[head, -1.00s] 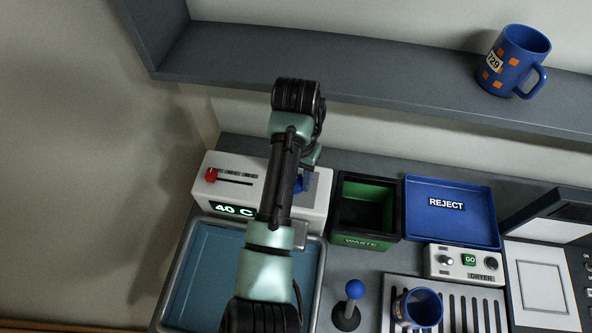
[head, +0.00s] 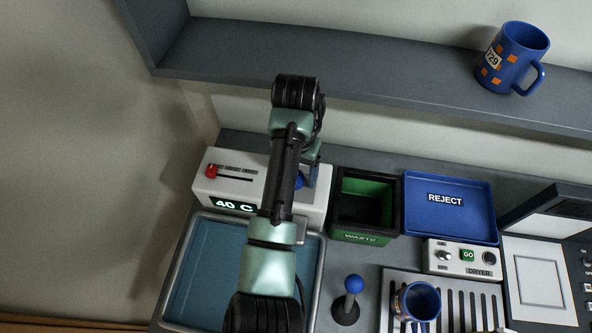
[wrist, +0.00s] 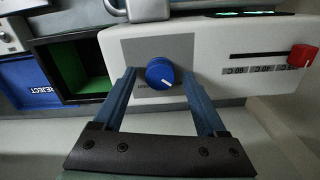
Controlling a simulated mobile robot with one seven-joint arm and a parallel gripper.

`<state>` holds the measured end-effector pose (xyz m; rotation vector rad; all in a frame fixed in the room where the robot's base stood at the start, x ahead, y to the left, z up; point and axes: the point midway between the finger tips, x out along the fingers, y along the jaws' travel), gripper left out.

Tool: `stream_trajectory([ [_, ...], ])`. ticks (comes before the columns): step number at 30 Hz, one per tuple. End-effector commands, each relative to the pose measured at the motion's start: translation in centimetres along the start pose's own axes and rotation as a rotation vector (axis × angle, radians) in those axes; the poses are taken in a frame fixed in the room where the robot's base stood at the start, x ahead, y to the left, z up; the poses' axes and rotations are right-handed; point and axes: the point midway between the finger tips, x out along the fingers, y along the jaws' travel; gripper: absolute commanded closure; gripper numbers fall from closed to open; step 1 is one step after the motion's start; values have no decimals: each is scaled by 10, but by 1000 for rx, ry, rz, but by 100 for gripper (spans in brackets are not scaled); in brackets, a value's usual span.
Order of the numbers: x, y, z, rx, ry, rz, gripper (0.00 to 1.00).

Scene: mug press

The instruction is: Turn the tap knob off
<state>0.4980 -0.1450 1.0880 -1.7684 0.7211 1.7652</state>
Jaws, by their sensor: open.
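The blue tap knob (wrist: 160,73) with a white pointer mark sits on a grey panel of the white control box (wrist: 217,40). In the head view the box (head: 221,185) stands behind the basin, and the knob (head: 299,181) shows only partly beside my arm. My gripper (wrist: 158,75) is open in the wrist view, with one blue finger on each side of the knob. Gaps show between the fingers and the knob. In the head view my arm hides the gripper's fingers.
A red slider (head: 211,171) and a "40 C" display are on the same box. The blue-floored basin (head: 215,268) is in front. The green-lined waste bin (head: 365,238) and blue reject tray (head: 448,226) stand to the right. A shelf (head: 300,55) with a mug (head: 511,57) runs above.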

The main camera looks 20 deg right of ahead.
Motion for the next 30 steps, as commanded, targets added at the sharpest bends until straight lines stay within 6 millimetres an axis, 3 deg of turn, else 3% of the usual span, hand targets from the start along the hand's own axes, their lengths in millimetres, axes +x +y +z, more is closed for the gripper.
stream_trajectory([
  [8, -12, 0, -1, 1, 2, -2, 26],
  [15, -70, -1, 0, 0, 0, -3, 26],
  [21, -104, -2, 0, 0, 1, -3, 26],
  [30, -129, 0, 0, 1, 0, -1, 26],
])
